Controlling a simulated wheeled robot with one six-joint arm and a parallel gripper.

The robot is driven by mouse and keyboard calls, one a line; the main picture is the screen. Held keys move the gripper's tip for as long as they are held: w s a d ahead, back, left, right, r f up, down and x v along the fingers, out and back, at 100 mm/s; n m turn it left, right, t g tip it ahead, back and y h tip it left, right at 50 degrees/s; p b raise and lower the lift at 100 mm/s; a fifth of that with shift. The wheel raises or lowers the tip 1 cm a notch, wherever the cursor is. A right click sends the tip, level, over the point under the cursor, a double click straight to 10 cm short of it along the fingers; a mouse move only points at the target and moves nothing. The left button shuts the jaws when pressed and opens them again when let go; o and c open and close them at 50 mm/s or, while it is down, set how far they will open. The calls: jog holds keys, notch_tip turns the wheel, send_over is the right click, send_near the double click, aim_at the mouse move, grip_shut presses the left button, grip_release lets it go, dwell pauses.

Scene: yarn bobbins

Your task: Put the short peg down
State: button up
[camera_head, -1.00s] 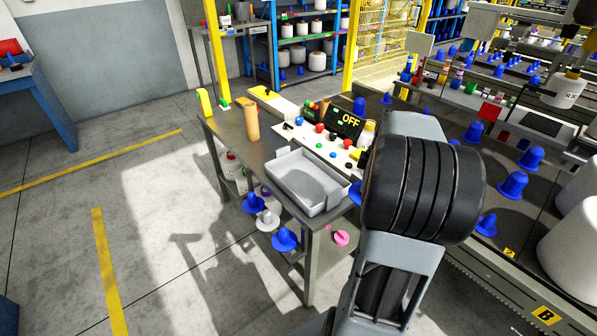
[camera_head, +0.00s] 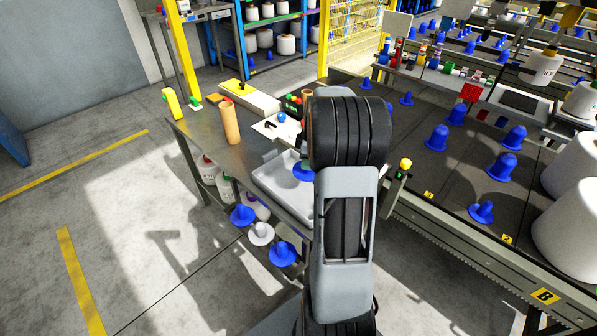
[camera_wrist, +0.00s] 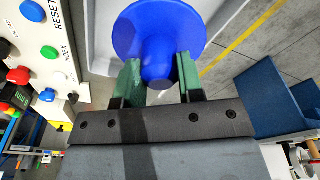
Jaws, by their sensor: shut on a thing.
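The short peg (camera_wrist: 158,35) is blue, with a wide round flange and a stubby rounded stem. In the wrist view my gripper (camera_wrist: 160,70) is shut on its stem between green fingertips. In the head view part of the blue peg (camera_head: 302,173) shows at the left edge of my arm, above the grey tray (camera_head: 268,192) on the metal table. My arm hides the gripper and the tray's right part there. The pale tray wall (camera_wrist: 101,40) also shows behind the peg in the wrist view. I cannot tell whether the peg touches the tray.
A control panel (camera_wrist: 22,42) with coloured buttons lies beside the gripper. A tan tube (camera_head: 231,123) stands on the table. A machine with blue pegs (camera_head: 437,138) stands right.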

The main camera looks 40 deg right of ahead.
aim_at(299, 165)
jog(key=w+f, duration=0.1)
jog(key=f, duration=0.1)
jog(key=w+a+f, duration=0.1)
jog(key=w+f, duration=0.1)
jog(key=shift+w+f, duration=0.3)
jog(key=shift+f, duration=1.5)
jog(key=shift+f, duration=0.15)
jog(key=o, duration=1)
jog(key=shift+o, duration=0.2)
